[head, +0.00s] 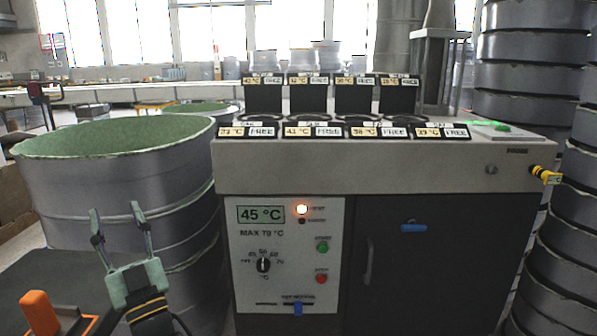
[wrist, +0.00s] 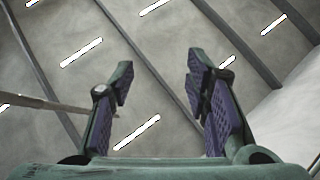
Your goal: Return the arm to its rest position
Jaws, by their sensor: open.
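My gripper (head: 118,218) is in the lower left of the head view, its fingers pointing up and spread apart. Nothing is between them. It appears in front of a large grey drum (head: 120,195) with a green rim, and I cannot tell the gap between them.
A grey heated cabinet (head: 380,175) with a 45 °C display (head: 261,214) and labelled slots stands at the centre. Stacked grey rings (head: 530,80) rise at the right. An orange block (head: 38,305) is at the lower left. A long bench (head: 130,95) runs behind.

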